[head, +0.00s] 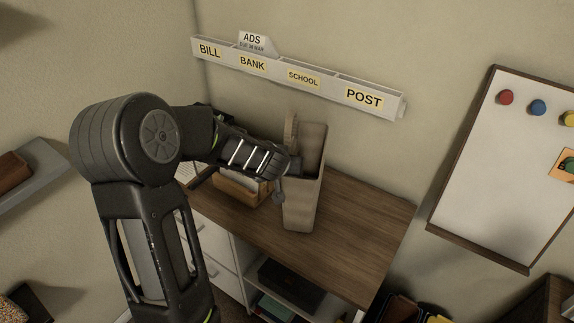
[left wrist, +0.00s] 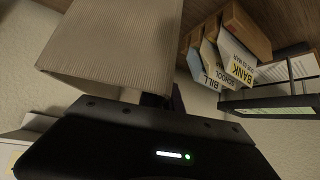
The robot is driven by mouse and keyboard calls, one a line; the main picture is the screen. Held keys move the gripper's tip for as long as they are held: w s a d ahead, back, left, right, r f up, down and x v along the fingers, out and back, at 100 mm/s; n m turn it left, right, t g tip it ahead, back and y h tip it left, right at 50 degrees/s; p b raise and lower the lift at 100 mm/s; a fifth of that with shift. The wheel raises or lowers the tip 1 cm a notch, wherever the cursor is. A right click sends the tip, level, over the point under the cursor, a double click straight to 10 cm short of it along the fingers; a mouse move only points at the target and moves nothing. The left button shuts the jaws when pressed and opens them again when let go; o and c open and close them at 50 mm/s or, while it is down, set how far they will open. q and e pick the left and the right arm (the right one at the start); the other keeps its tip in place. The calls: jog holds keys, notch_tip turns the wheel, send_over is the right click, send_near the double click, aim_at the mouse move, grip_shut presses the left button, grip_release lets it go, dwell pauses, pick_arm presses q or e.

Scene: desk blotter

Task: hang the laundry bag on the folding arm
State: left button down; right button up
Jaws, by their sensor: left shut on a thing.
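I see no laundry bag and no folding arm that I can make out in either view. My left gripper (head: 290,167) is at a tall, beige, ribbed holder (head: 305,205) on the wooden desk. The gripper is shut on the holder near its upper left side; the fingertips are mostly hidden. The holder stands roughly upright, and I cannot tell whether its base touches the desk. In the left wrist view the ribbed holder (left wrist: 110,45) fills the upper left, right in front of the gripper. My right gripper is not in view.
A wooden box (left wrist: 245,28) holds envelopes labelled BILL, SCHOOL and BANK, left of the holder in the head view. A labelled wall rack (head: 325,82) hangs above the desk (head: 355,225). A whiteboard (head: 510,165) with magnets is at right. The desk's right part is clear.

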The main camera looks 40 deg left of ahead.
pick_arm(q)
jog(key=c, duration=1.6)
grip_release()
jog(key=shift+o, duration=0.3)
jog(key=p+v, duration=0.6)
jog(key=v, duration=0.6)
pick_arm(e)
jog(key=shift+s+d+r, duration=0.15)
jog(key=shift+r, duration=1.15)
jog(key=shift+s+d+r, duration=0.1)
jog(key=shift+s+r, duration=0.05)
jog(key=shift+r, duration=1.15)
